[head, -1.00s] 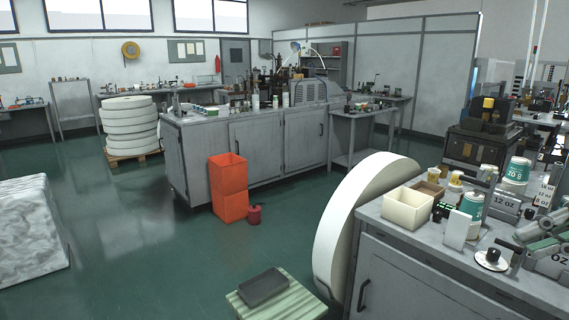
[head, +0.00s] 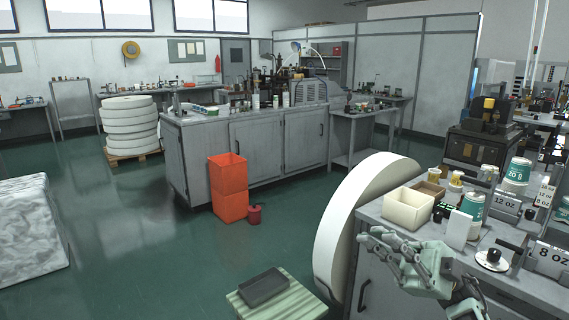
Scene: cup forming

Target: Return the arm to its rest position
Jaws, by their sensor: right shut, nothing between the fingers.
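My right gripper (head: 376,245), grey-green, is in the lower right of the head view. It is in front of the near grey workbench (head: 465,268), its fingers pointing left, shut and empty. Its arm comes in from the bottom right. It appears apart from the things on the bench, and hides part of the bench's front edge and cabinet door. My left gripper is not in view.
On the near bench stand a cream open box (head: 408,208), a white block (head: 456,229), teal-and-white cups (head: 473,205), a dial device (head: 491,257) and several labelled size blocks (head: 507,203). A large white roll (head: 345,225) stands left of it. Green floor is open further left.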

